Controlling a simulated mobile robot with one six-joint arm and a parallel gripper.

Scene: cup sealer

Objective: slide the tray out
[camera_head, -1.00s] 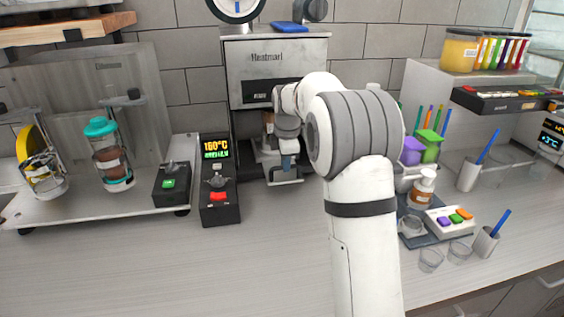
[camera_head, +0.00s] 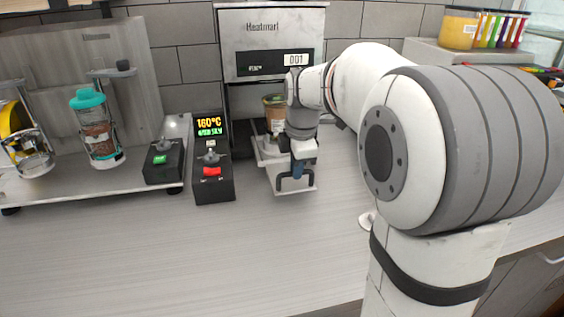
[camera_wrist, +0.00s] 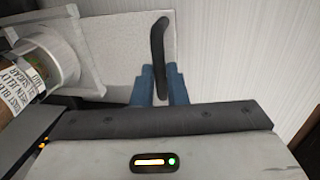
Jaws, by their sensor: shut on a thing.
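The light grey tray (camera_head: 267,158) sticks out at the front of the sealer (camera_head: 270,40), with a labelled cup (camera_head: 273,106) standing in its holder. My gripper (camera_head: 297,171) is at the tray's front, pointing down. In the wrist view its two blue fingers (camera_wrist: 161,84) are shut on the tray's black handle (camera_wrist: 158,42). The tray's pale front plate (camera_wrist: 118,45) lies beside the handle there, and the cup (camera_wrist: 25,80) shows at the left edge. My arm hides part of the sealer's right side.
A black control box (camera_head: 213,175) with a red button and a 160°C display stands left of the tray. A shelf base (camera_head: 80,188) with a teal-lidded shaker (camera_head: 97,130) is farther left. The counter (camera_head: 200,255) in front is clear.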

